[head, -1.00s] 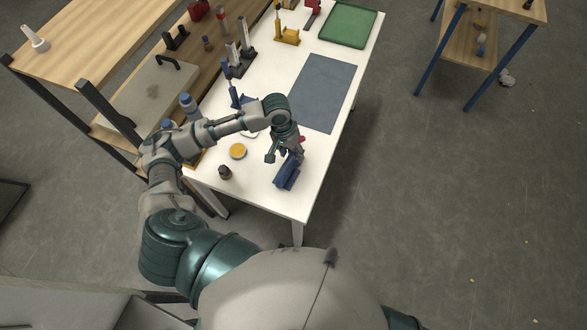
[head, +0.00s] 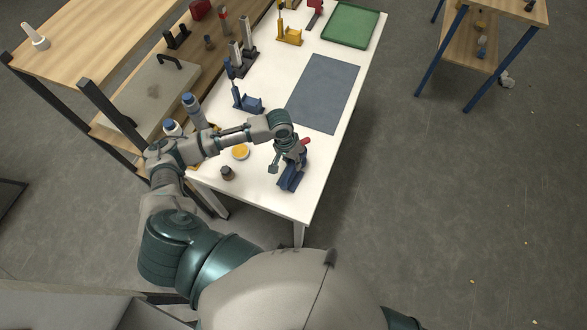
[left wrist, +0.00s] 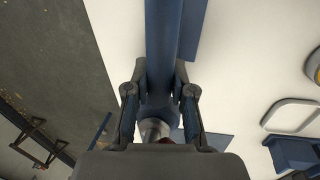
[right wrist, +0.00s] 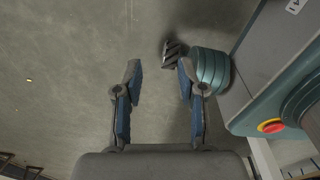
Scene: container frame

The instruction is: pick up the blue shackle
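A blue piece (head: 291,176) that I take for the blue shackle is on the white table near its front right edge, directly under my left gripper (head: 285,160). A red part shows at its far end. In the left wrist view its long blue body (left wrist: 163,45) runs between the two fingertips of my left gripper (left wrist: 160,80). The fingers stand on either side of it and look open; contact cannot be made out. A grey round part shows low between them. My right gripper (right wrist: 158,80) is open and empty over the grey floor, away from the table.
On the white table (head: 262,190) are a yellow-topped disc (head: 240,152), a small dark jar (head: 227,173), a blue stand (head: 247,103), a grey mat (head: 322,92) and a green tray (head: 350,25). A wooden bench (head: 75,35) adjoins at left.

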